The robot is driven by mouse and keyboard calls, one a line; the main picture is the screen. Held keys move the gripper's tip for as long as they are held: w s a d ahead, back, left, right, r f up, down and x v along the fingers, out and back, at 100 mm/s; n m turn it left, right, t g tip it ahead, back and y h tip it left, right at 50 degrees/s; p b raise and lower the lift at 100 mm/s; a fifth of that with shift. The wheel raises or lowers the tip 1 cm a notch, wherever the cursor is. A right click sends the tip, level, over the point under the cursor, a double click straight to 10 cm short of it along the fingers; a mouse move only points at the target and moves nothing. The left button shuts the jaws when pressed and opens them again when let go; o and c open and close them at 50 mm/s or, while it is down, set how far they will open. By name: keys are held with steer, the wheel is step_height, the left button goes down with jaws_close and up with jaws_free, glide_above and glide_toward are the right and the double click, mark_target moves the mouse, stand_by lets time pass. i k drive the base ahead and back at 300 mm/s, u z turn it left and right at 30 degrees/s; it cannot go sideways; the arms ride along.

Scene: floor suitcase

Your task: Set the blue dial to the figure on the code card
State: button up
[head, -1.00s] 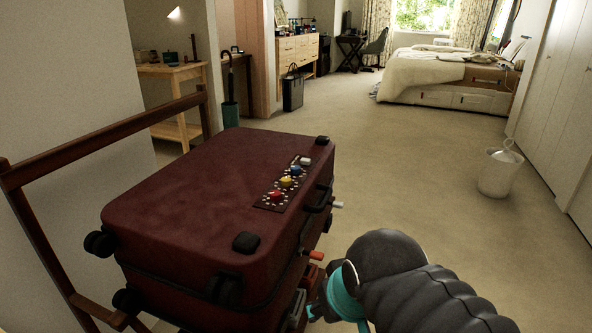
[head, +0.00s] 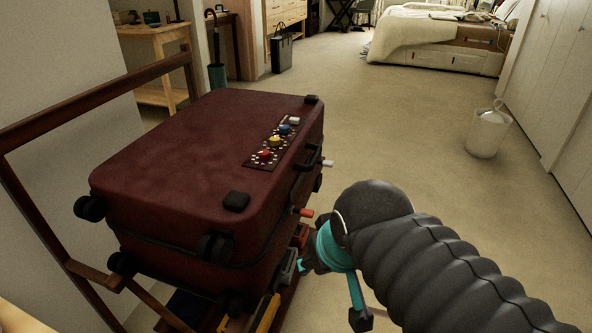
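The blue dial (head: 285,130) sits on a dark panel (head: 251,160) on the right part of the dark red suitcase's (head: 165,150) top. It stands between a yellow dial (head: 275,142) and a white dial (head: 294,120); a red dial (head: 265,154) is nearest me. White marks ring the dials, too small to read. My gripper (head: 336,290), teal and dark, is in front and to the right of the suitcase, apart from the dials. Its two dark fingertips are spread and nothing shows between them. I cannot make out a code card.
The suitcase lies on a wooden rack (head: 95,97) with coloured things on a lower level (head: 265,312). An orange-tipped peg (head: 304,212), a white-tipped peg (head: 328,163) and a dark handle (head: 309,160) stick out from its right side. A white bin (head: 487,135) stands right; the floor between is clear.

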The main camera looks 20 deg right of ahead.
mark_target(284, 128)
steer(key=u, duration=0.05)
steer(key=k, duration=1.1)
steer(key=z, duration=0.55)
steer(key=i, duration=1.5)
steer(key=u, duration=0.8)
